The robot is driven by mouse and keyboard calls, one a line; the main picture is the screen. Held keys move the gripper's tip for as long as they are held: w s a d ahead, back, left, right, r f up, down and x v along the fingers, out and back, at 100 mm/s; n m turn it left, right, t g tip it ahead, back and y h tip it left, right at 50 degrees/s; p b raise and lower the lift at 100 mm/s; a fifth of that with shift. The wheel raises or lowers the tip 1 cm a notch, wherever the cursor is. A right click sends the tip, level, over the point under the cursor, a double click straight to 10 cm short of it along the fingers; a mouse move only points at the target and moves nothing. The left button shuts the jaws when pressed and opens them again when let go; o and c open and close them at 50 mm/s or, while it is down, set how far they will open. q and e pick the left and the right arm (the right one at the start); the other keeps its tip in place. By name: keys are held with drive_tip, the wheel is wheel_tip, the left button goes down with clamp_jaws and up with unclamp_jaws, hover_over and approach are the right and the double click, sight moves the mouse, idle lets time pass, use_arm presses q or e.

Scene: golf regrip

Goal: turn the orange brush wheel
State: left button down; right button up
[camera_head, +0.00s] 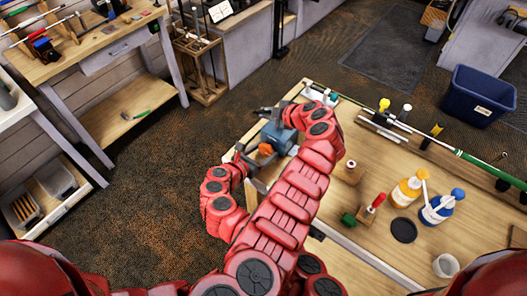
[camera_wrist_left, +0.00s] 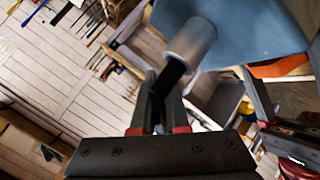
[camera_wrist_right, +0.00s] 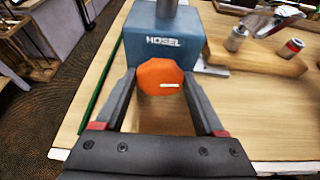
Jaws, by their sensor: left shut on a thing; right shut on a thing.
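The orange brush wheel (camera_wrist_right: 160,78) is on the front of a blue machine (camera_wrist_right: 165,35) marked HOSEL, with a pale mark on its face. My right gripper (camera_wrist_right: 159,80) is shut on it, one finger on each side. In the head view the wheel (camera_head: 265,149) and the machine (camera_head: 279,137) are at the bench's left edge, partly covered by my arms. My left gripper (camera_wrist_left: 166,85) is shut on a black piece (camera_wrist_left: 171,76) at the end of a grey cylinder (camera_wrist_left: 192,42) on the machine. My left arm crosses over my right arm.
The bench top (camera_head: 360,222) holds an orange-topped bottle (camera_head: 407,190), a blue bottle (camera_head: 438,208) and a black disc (camera_head: 403,230). A club with a green grip (camera_head: 485,167) lies along its far side. A blue bin (camera_head: 478,97) stands on the floor. Carpet is open on the left.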

drive_tip(key=shift+d+m+t+y, duration=0.2)
drive_tip(key=shift+m+t+y, duration=0.4)
drive_tip(key=shift+m, duration=0.6)
drive_tip(key=m+t+y, duration=0.1)
drive_tip(key=m, duration=0.2)
drive_tip(key=shift+s+f+m+t+y, duration=0.1)
drive_tip(key=shift+s+m+t+y, duration=0.1)
drive_tip(key=shift+m+t+y, duration=0.2)
drive_tip(key=o, duration=1.3)
drive_tip(key=shift+o, duration=0.2)
drive_tip(key=shift+f, duration=0.1)
